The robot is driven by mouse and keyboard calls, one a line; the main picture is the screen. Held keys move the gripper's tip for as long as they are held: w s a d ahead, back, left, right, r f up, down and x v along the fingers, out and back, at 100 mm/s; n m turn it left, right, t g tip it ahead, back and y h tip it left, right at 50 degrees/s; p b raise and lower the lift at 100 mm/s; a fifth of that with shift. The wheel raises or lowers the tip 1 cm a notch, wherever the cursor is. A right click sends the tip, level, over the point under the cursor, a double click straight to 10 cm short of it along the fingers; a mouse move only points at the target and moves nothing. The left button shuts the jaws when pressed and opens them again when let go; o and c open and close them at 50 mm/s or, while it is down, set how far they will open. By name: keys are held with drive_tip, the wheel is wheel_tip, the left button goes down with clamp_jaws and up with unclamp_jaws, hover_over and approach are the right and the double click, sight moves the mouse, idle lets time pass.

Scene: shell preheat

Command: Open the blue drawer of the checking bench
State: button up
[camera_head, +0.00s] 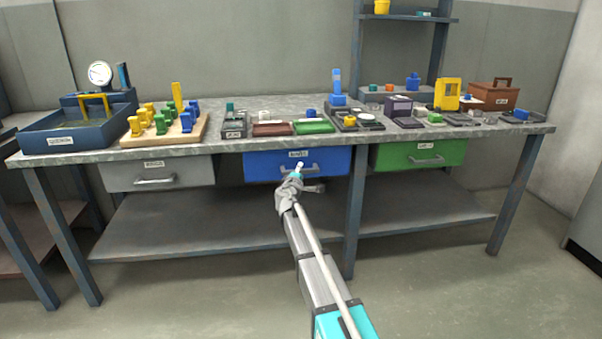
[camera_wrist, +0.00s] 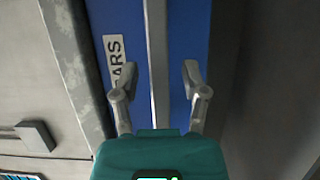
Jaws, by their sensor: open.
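The blue drawer (camera_head: 262,168) is in the middle below the bench top, its front roughly in line with its neighbours, so it looks closed. Its grey bar handle (camera_head: 315,168) is partly hidden by my gripper in the head view. My gripper (camera_head: 307,179) is at the drawer front, open. In the wrist view the blue front (camera_wrist: 188,40) fills the middle, with the handle (camera_wrist: 157,50) running upright between the two spread fingers of my gripper (camera_wrist: 158,78). The fingers lie on either side of the bar, with a gap to each. A white label (camera_wrist: 115,50) is partly covered by the left finger.
The checking bench top (camera_head: 240,141) overhangs the drawers. A grey drawer (camera_head: 190,174) is to the left and a green drawer (camera_head: 400,154) to the right. A bench leg (camera_head: 354,220) stands right of the blue drawer. A lower shelf (camera_head: 180,230) lies below; the floor in front is clear.

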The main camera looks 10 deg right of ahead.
drive_tip(key=shift+w+d, duration=0.1)
drive_tip(key=shift+w, duration=0.1)
drive_tip(key=shift+c, duration=0.3)
clamp_jaws()
